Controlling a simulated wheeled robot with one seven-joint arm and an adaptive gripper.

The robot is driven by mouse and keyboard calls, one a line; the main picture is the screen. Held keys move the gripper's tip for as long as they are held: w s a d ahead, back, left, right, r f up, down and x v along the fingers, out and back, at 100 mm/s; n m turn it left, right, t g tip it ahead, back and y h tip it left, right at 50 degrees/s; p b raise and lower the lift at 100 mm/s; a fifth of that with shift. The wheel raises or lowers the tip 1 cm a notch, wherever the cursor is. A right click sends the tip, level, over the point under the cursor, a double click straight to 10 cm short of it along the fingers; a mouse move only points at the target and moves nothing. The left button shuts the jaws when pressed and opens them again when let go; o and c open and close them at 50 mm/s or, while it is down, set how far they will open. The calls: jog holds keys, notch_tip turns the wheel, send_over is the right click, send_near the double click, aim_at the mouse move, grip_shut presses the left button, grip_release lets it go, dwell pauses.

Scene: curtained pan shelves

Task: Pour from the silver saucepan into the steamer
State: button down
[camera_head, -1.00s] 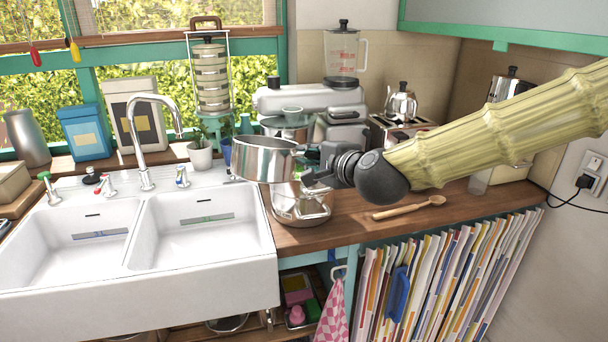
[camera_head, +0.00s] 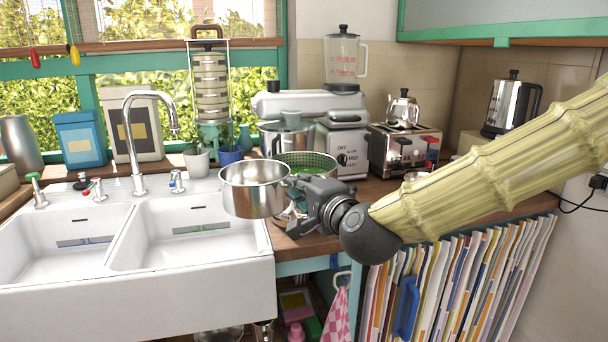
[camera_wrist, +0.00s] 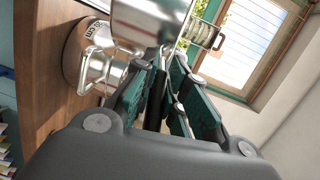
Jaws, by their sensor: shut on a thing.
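The silver saucepan (camera_head: 252,199) is held in the air by my gripper (camera_head: 300,190), in front of the window-side counter and by the sink's right edge. It looks roughly upright, and its inside is only partly visible. My gripper is shut on its handle; in the wrist view the fingers (camera_wrist: 163,75) meet just below the shiny pan (camera_wrist: 150,22). A vessel with a green perforated inside, apparently the steamer (camera_head: 318,160), stands behind and right of the pan, partly hidden by the pan and gripper. A metal vessel with a looped handle (camera_wrist: 88,58) shows in the wrist view.
The white double sink (camera_head: 140,285) lies left of the pan, with a tall tap (camera_head: 135,140). A mixer (camera_head: 310,103), a toaster (camera_head: 405,150) and a kettle (camera_head: 510,105) stand behind. Potted plants (camera_head: 230,155) stand near the window.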

jog(key=shift+r, duration=0.15)
jog(key=shift+r, duration=0.15)
notch_tip(320, 180, up, 3)
jog(key=shift+f+p, duration=0.15)
jog(key=shift+p, duration=1.05)
jog(key=shift+d, duration=0.1)
